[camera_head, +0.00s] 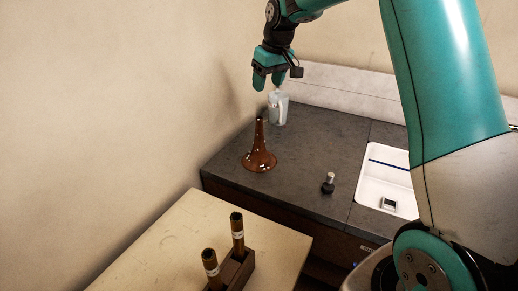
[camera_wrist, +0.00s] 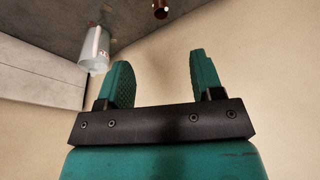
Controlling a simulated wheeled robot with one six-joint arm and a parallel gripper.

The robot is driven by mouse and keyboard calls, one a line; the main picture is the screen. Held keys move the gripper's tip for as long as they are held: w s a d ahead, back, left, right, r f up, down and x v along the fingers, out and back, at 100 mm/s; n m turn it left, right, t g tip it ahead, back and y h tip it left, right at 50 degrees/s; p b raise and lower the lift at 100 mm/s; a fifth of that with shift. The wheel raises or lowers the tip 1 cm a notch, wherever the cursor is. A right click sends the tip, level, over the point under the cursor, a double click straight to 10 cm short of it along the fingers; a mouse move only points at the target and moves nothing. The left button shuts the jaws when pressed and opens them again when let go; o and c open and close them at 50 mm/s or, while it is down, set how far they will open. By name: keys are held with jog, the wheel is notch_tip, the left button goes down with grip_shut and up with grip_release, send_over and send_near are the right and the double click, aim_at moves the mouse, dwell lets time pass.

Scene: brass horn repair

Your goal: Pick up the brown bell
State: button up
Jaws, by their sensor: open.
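The brown bell (camera_head: 260,150) stands upright on the dark counter, wide rim down and narrow stem up, near the counter's left front corner. A small brown part at the top edge of the wrist view (camera_wrist: 161,9) seems to be the bell, mostly cut off. My gripper (camera_head: 272,84) is open and empty. It hangs above the back of the counter, higher than the bell and apart from it. In the wrist view its two teal fingers (camera_wrist: 163,82) stand wide apart with only wall between them.
A clear jug (camera_head: 278,108) stands behind the bell, close under my gripper; it also shows in the wrist view (camera_wrist: 95,50). A small dark bottle (camera_head: 328,183) and a white tray (camera_head: 372,190) are to the right. A wooden rack (camera_head: 237,270) holds two brown tubes on the pale table.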

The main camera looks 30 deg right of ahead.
aim_at(260, 118)
jog(key=p+x, duration=0.3)
jog(key=x, duration=0.7)
jog(key=shift+a+f, duration=0.15)
jog(key=shift+f, duration=0.2)
jog(key=shift+p+x, duration=1.4)
jog(key=shift+x, duration=1.25)
jog(key=shift+s, duration=0.1)
grip_shut()
